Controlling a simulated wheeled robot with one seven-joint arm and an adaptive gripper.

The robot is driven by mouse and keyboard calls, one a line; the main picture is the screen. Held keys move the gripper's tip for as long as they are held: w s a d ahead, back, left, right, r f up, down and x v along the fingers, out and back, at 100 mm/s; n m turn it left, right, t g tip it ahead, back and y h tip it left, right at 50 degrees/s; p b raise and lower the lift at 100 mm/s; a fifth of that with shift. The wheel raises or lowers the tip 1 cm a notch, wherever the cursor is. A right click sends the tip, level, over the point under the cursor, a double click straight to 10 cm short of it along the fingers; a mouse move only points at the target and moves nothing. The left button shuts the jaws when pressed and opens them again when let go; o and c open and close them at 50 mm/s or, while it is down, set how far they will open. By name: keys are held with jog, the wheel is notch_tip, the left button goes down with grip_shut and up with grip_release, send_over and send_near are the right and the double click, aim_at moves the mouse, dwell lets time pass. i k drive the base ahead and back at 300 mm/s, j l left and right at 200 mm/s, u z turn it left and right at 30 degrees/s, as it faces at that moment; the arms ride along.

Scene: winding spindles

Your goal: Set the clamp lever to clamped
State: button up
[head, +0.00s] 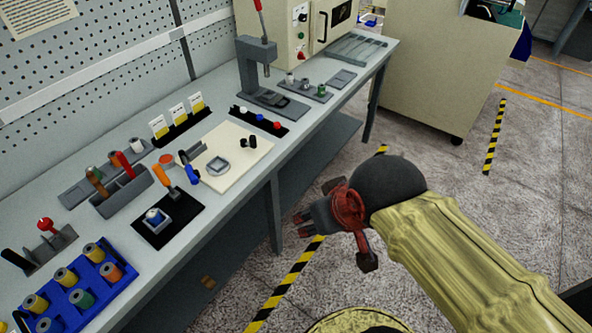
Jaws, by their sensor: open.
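An orange-handled lever (162,176) stands tilted at the back of a small grey fixture (172,215) on a black mat; it looks like the clamp lever. Its handle leans up and to the left. I cannot tell from this view whether that is clamped. A blue and white part (154,216) sits in the fixture. My gripper (301,226) is open and empty. It is over the floor in front of the bench, well to the right of the lever and apart from it.
Beside the lever stands a blue-handled piece (191,174), then a cream board (232,172). A tool rack (122,196) is behind left, a blue spool tray (72,290) front left. A press (268,75) stands farther back. Floor right of the bench is open.

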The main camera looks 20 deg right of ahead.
aim_at(174, 195)
jog(key=i+j+u, duration=0.1)
jog(key=i+u, duration=0.15)
jog(key=i, duration=0.25)
jog(key=i+u, duration=0.25)
jog(key=i, duration=0.2)
